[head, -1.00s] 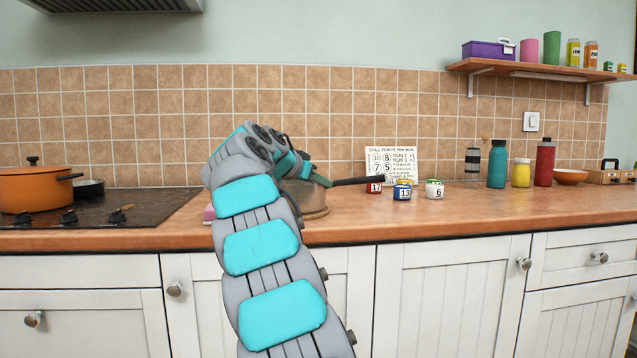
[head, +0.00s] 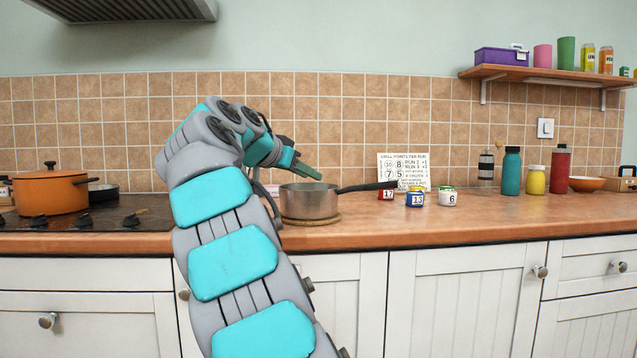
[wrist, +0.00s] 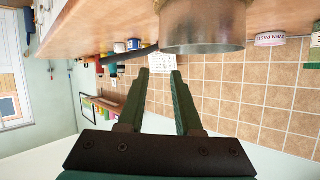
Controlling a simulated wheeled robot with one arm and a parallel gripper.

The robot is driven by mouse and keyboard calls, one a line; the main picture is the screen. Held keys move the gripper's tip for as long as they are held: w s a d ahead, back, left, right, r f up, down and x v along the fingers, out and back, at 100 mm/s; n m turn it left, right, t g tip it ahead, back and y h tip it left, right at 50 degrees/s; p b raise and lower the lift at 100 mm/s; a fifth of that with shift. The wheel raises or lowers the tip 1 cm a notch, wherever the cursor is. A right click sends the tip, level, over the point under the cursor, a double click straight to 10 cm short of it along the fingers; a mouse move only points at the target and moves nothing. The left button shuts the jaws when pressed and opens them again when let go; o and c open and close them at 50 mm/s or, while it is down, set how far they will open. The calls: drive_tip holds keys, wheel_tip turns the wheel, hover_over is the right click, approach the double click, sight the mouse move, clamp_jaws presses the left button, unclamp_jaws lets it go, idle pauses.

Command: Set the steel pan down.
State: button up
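The steel pan (head: 308,203) stands upright on a round brown mat (head: 318,221) on the wooden counter. Its dark handle (head: 368,187) points right, toward the small numbered jars. My gripper (head: 308,171) is above the pan, apart from it and from the handle. In the wrist view my gripper (wrist: 161,72) has its two fingers apart with nothing between them. The pan's metal side (wrist: 203,28) shows beyond the fingertips there, near the top of the picture. My arm covers the counter just left of the pan.
Jars numbered 17 (head: 386,194), 13 (head: 415,199) and 6 (head: 447,198) stand near the handle's end. A white card (head: 404,168) leans behind them. The orange pot (head: 50,192) is on the hob (head: 120,214) at left. Counter in front of the bottles is clear.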

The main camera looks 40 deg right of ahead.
drive_tip(key=s+a+f+n+g+y, duration=0.1)
drive_tip(key=s+a+f+n+y, duration=0.2)
drive_tip(key=s+a+f, duration=0.45)
drive_tip(key=s+a+f+n+g+y, duration=0.1)
drive_tip(key=s+a+f+n+y, duration=0.2)
drive_tip(key=f, duration=0.7)
drive_tip(key=s+a+f+n+g+y, duration=0.1)
drive_tip(key=s+a+f+n+y, duration=0.15)
drive_tip(key=s+f, duration=0.45)
drive_tip(key=s+a+f+n+g+y, duration=0.1)
drive_tip(key=s+a+f+n+y, duration=0.1)
drive_tip(key=s+a+f, duration=0.6)
drive_tip(key=s+a+f+n+g+y, duration=0.2)
drive_tip(key=s+a+f+n, duration=0.3)
drive_tip(key=s+a+f, duration=0.4)
drive_tip(key=s+f, duration=0.3)
drive_tip(key=s, duration=0.1)
drive_tip(key=shift+s+a+f, duration=0.2)
drive_tip(key=shift+s+f, duration=0.05)
drive_tip(key=shift+s, duration=0.1)
drive_tip(key=shift+y, duration=0.25)
